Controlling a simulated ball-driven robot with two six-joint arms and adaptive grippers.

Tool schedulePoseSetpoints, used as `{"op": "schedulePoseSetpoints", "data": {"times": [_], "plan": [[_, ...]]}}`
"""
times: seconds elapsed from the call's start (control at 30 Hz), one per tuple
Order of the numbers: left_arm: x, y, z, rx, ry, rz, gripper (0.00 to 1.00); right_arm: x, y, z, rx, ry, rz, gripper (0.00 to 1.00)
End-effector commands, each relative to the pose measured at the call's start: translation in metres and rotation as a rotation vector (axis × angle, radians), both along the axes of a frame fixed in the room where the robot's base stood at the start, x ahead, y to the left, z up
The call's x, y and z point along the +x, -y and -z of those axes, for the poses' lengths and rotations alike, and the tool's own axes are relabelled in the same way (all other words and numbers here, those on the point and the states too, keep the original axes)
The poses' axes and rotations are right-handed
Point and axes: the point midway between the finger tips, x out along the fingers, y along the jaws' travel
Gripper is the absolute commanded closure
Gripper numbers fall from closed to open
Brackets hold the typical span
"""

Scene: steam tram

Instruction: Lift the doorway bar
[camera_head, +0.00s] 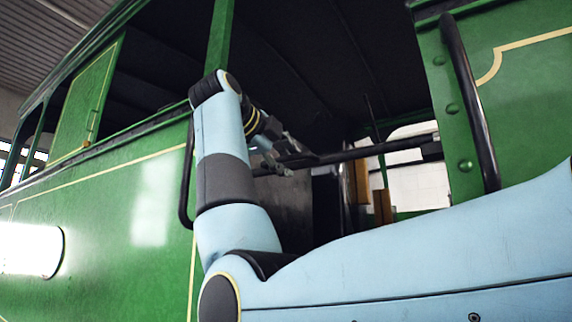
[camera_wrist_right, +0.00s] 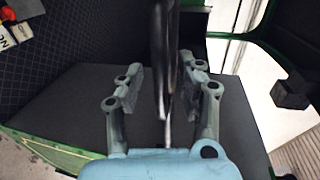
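The doorway bar (camera_head: 385,148) is a dark bar that runs across the open doorway of the green tram. My right gripper (camera_head: 290,160) is at the bar's left part, with the arm bent in from the right. In the right wrist view the bar (camera_wrist_right: 162,50) runs upright through the picture's middle, between the two spread fingers of the right gripper (camera_wrist_right: 160,78). A gap shows on each side of the bar, so the fingers are open and not closed on it. I cannot tell how deep the bar sits between them. My left gripper is not in view.
A dark handrail (camera_head: 470,95) stands on the right green door post, and another handrail (camera_head: 186,180) is left of the doorway. The green side panel (camera_head: 110,195) fills the left. The dark cab interior lies behind the bar.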

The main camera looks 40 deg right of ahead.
Motion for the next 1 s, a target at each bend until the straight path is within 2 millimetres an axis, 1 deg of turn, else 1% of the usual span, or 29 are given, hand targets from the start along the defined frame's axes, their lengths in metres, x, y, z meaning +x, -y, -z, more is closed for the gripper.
{"op": "schedulePoseSetpoints", "data": {"times": [0.1, 0.37, 1.0], "plan": [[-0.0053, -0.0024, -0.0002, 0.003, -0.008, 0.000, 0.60, 0.0000, -0.0001, -0.0005, 0.000, 0.000, 0.000, 0.65], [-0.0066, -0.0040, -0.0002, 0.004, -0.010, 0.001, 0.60, 0.0000, -0.0002, -0.0002, 0.000, 0.000, 0.000, 0.99], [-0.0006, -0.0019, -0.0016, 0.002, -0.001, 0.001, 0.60, 0.0000, 0.0006, -0.0002, 0.000, -0.005, 0.000, 1.00]]}}
